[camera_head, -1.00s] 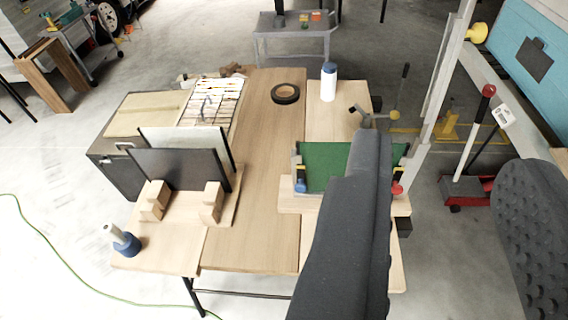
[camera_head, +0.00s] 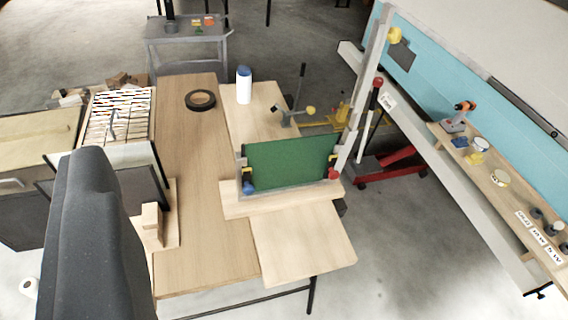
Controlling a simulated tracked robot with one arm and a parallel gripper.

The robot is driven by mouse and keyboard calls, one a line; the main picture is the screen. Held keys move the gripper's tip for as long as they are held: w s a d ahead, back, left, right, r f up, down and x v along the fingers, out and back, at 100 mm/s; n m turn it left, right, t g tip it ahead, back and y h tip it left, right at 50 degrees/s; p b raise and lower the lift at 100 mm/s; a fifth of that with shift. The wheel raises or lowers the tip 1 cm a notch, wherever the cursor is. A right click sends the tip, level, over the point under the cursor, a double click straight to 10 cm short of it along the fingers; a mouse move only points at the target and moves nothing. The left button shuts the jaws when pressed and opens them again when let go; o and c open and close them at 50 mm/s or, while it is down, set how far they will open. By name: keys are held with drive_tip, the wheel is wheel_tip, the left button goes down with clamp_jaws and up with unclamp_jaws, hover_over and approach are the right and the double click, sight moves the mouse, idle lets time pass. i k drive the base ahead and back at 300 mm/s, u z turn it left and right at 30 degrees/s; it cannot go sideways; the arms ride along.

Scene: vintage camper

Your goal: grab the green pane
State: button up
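The green pane (camera_head: 292,163) stands upright near the right side of the wooden workbench, in a light frame at its lower edge. Small blue (camera_head: 249,187) and red (camera_head: 333,173) parts sit at its lower corners. One dark grey padded finger of my gripper (camera_head: 92,235) shows at the left. The other finger is out of view. The wide space to the right of the visible finger holds nothing gripped, so my gripper looks open and empty. The pane lies to the right of this finger, apart from it, and is fully in sight.
Dark panels (camera_head: 148,183) in wooden blocks stand on the bench's left. A black tape roll (camera_head: 200,100) and white bottle (camera_head: 244,86) sit behind the pane. A pale post (camera_head: 366,80) rises just right of the pane. A teal camper wall (camera_head: 450,85) with a shelf is at right.

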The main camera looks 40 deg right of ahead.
sight(289, 162)
drive_tip(key=u, duration=0.1)
drive_tip(key=i, duration=1)
drive_tip(key=z, duration=0.1)
